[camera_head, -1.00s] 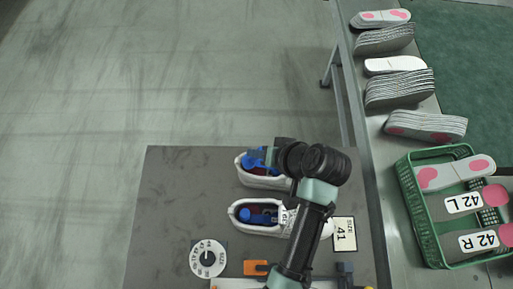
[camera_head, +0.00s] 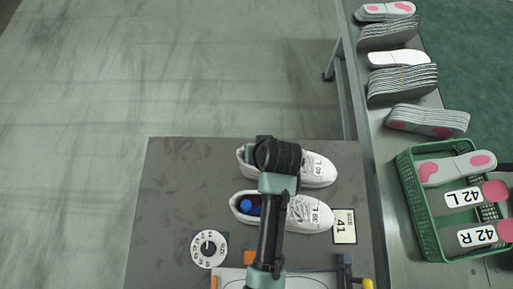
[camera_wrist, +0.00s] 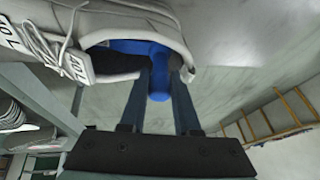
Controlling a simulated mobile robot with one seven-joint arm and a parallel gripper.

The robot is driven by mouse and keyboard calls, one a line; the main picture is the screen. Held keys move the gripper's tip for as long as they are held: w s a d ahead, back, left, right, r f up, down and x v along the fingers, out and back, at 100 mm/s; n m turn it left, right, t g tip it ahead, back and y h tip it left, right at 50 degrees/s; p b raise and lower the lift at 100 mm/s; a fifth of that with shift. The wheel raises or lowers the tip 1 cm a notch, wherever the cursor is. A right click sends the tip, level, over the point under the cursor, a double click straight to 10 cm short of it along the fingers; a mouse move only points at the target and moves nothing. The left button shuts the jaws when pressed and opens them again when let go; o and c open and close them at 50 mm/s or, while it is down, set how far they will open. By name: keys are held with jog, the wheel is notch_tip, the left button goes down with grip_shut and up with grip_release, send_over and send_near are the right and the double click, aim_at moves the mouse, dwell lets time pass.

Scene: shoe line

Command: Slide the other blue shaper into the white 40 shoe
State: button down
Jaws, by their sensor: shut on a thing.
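The white shoe with a 40 label (camera_head: 320,172) lies on the dark mat, the farther of two; the same shoe shows at the top left in the wrist view (camera_wrist: 118,14). My gripper (camera_wrist: 163,76) is shut on a blue shaper (camera_wrist: 137,47) at the shoe's heel opening. Part of the shaper is inside the opening; its rounded end shows between and beyond the fingers. In the head view my arm hides the gripper, this shaper and most of the opening. The nearer white shoe (camera_head: 308,221) has another blue shaper (camera_head: 246,206) inside its opening.
A size dial (camera_head: 209,249) and a size 41 card (camera_head: 344,226) lie on the dark mat (camera_head: 180,180). A green crate (camera_head: 427,232) with insoles stands on the bench at right, with insole stacks (camera_head: 402,84) behind it. The mat's left side is clear.

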jog(key=c, duration=0.6)
grip_release()
jog(key=shift+o, duration=0.2)
jog(key=shift+r, duration=0.15)
jog(key=shift+r+p, duration=1.4)
jog(key=shift+p, duration=0.45)
notch_tip(320, 180, up, 7)
jog(key=p, duration=0.7)
